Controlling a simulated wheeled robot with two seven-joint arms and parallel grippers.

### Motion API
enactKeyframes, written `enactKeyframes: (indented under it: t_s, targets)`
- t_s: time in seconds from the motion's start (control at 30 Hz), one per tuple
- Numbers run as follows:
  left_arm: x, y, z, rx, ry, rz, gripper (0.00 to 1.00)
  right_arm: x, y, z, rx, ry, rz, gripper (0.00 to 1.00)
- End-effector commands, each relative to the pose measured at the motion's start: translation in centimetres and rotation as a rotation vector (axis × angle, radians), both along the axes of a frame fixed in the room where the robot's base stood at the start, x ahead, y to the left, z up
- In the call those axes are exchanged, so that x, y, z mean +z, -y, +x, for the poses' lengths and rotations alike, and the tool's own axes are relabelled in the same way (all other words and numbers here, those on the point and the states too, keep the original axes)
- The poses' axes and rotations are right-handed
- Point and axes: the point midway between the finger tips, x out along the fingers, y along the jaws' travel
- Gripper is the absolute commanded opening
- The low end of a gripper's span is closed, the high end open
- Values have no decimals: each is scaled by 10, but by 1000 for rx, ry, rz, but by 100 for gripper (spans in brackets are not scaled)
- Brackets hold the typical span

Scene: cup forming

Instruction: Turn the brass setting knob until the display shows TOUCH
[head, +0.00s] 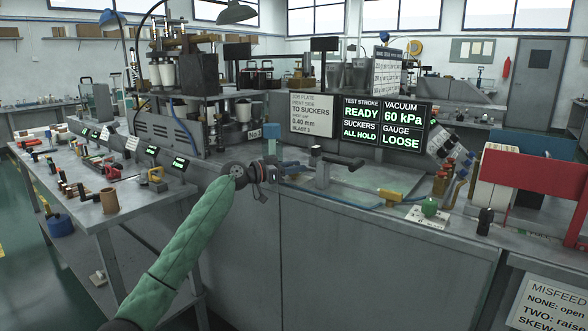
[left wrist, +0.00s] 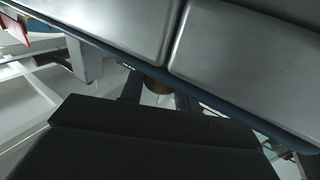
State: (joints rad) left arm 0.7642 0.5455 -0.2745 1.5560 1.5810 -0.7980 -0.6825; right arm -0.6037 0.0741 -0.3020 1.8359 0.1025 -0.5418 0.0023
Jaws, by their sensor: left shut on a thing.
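The display (head: 403,124) at the back of the bench reads VACUUM 60 kPa, GAUGE LOOSE. My left gripper (head: 276,166) is at the front edge of the bench, left of a small stand with a dark crossbar. Most of the knob is hidden by the gripper body, and I cannot make out the knob in the head view. My right gripper is not in view.
Another screen (head: 360,122) reads TEST STROKE READY, SUCKERS ALL HOLD. The stand with the crossbar (head: 322,170) and a blue hose (head: 340,200) are close to the gripper's right. A green knob (head: 429,207) sits on a white plate farther right. A tool table (head: 135,200) stands left.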

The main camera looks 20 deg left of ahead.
Motion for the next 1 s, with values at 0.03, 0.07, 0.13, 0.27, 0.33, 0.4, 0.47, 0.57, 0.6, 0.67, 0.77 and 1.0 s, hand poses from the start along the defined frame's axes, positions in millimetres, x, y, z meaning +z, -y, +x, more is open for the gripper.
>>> enactKeyframes:
  t_s: [0.03,0.07,0.13,0.27,0.33,0.4,0.47,0.57,0.6,0.67,0.77,1.0]
  targets:
    - [1,-1,0,2,1,-1,9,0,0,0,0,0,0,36]
    - [1,-1,0,2,1,-1,9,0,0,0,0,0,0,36]
    - [1,-1,0,2,1,-1,34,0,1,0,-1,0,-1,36]
    - [1,-1,0,1,1,-1,53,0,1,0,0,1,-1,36]
    - [1,-1,0,1,1,-1,53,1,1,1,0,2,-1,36]
    - [0,0,0,1,1,-1,53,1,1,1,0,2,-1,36]
    - [0,0,0,1,0,0,53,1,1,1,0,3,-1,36]
    - [0,-2,-2,1,0,0,53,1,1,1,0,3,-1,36]
    - [0,-4,-3,1,0,0,53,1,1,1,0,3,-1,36]
    - [-1,-9,-7,1,0,0,53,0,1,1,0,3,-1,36]
    - [-1,-21,-17,2,0,1,53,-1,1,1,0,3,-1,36]
    - [-1,-47,-40,2,1,1,53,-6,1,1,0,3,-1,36]
